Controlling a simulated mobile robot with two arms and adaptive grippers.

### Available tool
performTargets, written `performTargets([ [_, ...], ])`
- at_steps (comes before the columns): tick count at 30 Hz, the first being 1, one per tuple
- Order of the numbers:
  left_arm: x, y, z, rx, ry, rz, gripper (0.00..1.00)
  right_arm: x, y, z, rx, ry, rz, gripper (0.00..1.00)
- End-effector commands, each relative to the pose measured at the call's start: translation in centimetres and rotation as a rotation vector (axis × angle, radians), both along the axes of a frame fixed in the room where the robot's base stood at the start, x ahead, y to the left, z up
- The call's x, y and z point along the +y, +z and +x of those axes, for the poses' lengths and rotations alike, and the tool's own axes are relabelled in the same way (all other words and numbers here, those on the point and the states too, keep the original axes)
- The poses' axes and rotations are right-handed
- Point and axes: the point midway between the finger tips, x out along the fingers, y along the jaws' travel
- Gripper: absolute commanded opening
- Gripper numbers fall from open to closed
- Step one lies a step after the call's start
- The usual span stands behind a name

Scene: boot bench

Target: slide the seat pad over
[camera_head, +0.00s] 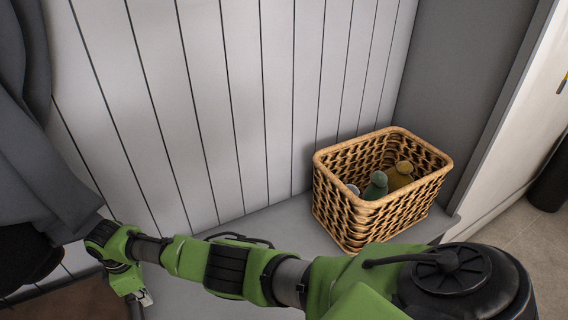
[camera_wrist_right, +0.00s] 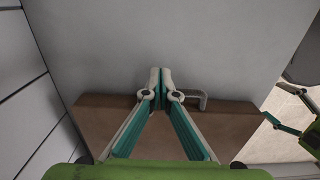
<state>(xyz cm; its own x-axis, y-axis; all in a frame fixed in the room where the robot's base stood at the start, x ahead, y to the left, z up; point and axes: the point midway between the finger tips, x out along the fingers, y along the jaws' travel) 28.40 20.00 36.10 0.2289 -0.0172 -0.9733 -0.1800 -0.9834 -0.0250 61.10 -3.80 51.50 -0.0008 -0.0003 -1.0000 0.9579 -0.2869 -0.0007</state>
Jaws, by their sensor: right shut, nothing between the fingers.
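A brown slab, which looks like the seat pad (camera_wrist_right: 225,125), spans the lower half of the right wrist view. A small pale bracket-shaped handle (camera_wrist_right: 195,97) shows at its far edge. A strip of brown also shows at the lower left of the head view (camera_head: 62,306). My right gripper (camera_wrist_right: 160,74) is shut and empty, its tips just left of the handle, over the pad's far edge; I cannot tell whether they touch. In the head view my right gripper (camera_head: 136,303) points down at the lower left, partly cut off. My left gripper (camera_wrist_right: 283,125) seems to show at the right wrist view's right edge, jaws unclear.
The grey bench top (camera_head: 285,229) is clear between my right arm and the wicker basket (camera_head: 335,213), which holds several bottles. A white panelled wall (camera_head: 215,100) runs behind. A grey coat (camera_head: 45,170) hangs at left. A grey side panel (camera_head: 455,80) closes the right.

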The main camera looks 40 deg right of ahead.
Motion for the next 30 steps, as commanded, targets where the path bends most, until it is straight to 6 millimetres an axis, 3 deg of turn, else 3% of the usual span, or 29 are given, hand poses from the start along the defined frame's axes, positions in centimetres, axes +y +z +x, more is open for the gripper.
performTargets([
  [16,0.1,0.2,0.1,0.0,0.0,0.001,0.74,0.3,0.9,0.1,-0.004,0.003,0.005,0.0],
  [20,0.1,0.2,0.1,-0.001,0.0,0.001,0.74,0.3,2.8,0.2,-0.005,0.004,0.006,0.0],
  [30,0.1,0.2,0.1,-0.001,0.0,0.001,0.74,0.2,9.8,0.2,-0.006,0.002,0.005,0.0],
])
